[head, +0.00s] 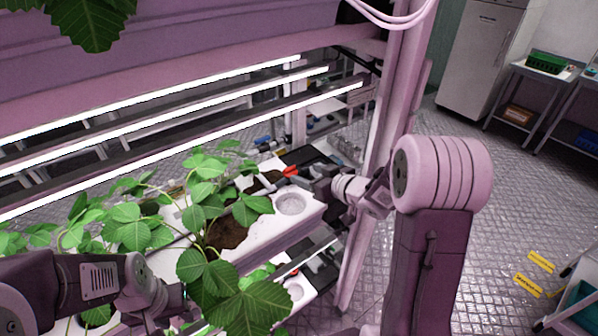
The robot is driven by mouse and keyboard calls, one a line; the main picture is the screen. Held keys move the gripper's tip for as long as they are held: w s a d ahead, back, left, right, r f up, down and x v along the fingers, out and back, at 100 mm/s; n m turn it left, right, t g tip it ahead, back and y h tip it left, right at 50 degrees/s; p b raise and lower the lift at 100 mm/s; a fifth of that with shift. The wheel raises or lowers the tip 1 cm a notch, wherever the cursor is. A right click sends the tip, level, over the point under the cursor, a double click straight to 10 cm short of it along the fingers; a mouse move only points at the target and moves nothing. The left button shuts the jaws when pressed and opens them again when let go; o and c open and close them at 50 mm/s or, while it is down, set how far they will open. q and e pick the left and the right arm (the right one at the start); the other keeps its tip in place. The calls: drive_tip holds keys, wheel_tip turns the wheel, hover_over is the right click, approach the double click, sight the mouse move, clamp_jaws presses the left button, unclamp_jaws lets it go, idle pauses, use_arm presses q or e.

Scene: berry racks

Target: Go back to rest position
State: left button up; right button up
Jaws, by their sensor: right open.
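My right gripper (304,178) reaches in from the right, over the far end of a white planter (292,222). Its jaws are open, and a small red thing (289,171) shows at their tips; I cannot tell whether it is a berry or part of the gripper. My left gripper (182,318) is low at the bottom left, below the planter, partly covered by strawberry leaves (238,302). Its fingertips are too hidden to show whether it is open.
Strawberry plants (125,225) fill the rack under bright lamp bars (150,120). A pink rack post (383,120) stands beside my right arm. The metal floor (500,190) to the right is mostly clear. A white cabinet (482,55) and a side table (535,75) stand at the back right.

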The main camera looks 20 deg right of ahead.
drive_tip(key=shift+s+d+r, duration=0.15)
drive_tip(key=shift+s+r, duration=0.05)
drive_tip(key=shift+s, duration=0.25)
drive_tip(key=a+r+n+y, duration=0.1)
drive_tip(key=a+r+y, duration=0.15)
drive_tip(key=a, duration=0.45)
drive_tip(key=s+d+f+m+g+h, duration=0.2)
drive_tip(key=s+f+g, duration=0.3)
drive_tip(key=s, duration=0.6)
drive_tip(key=s+d+f+m+g+h, duration=0.1)
drive_tip(key=s+f+m+g+h, duration=0.2)
drive_tip(key=s+f, duration=0.6)
drive_tip(key=s+g+h, duration=0.2)
drive_tip(key=s+g, duration=0.1)
drive_tip(key=shift+s+d, duration=0.25)
drive_tip(key=shift+d, duration=0.1)
